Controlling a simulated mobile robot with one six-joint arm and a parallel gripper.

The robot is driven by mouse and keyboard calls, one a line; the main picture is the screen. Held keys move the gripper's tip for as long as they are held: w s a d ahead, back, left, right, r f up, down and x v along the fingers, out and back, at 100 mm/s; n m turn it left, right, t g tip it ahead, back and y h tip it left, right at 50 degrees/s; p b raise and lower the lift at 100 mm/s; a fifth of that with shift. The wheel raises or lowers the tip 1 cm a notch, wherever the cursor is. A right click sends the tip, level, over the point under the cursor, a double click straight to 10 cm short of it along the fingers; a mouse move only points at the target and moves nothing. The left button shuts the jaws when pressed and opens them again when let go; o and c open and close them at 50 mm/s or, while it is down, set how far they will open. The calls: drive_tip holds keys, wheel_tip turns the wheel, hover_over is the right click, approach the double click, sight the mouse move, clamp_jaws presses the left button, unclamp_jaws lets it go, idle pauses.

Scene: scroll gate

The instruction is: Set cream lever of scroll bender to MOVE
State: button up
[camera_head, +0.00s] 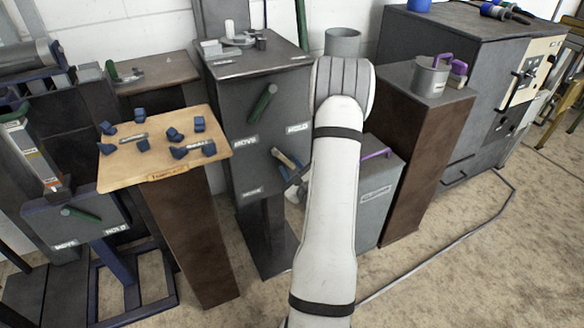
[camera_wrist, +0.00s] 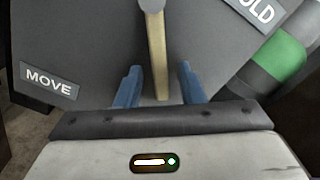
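The scroll bender is a dark grey cabinet (camera_head: 262,165) in the middle of the head view. Its cream lever (camera_head: 285,158) slants down to the right on the front face. In the wrist view the cream lever (camera_wrist: 157,50) hangs from a pivot at the top edge, between the two blue fingers of my gripper (camera_wrist: 160,82). The fingers are apart, with a gap on each side of the lever. A MOVE label (camera_wrist: 49,82) is at left and a HOLD label (camera_wrist: 256,10) at upper right. My arm hides part of the cabinet's right side in the head view.
A green lever (camera_head: 263,102) is on the same cabinet above the cream one. A wooden board (camera_head: 125,170) with several blue pieces stands left. A grey box (camera_head: 378,200) and a brown pedestal (camera_head: 425,150) stand right. Open floor (camera_head: 450,270) lies front right.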

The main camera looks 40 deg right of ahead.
clamp_jaws()
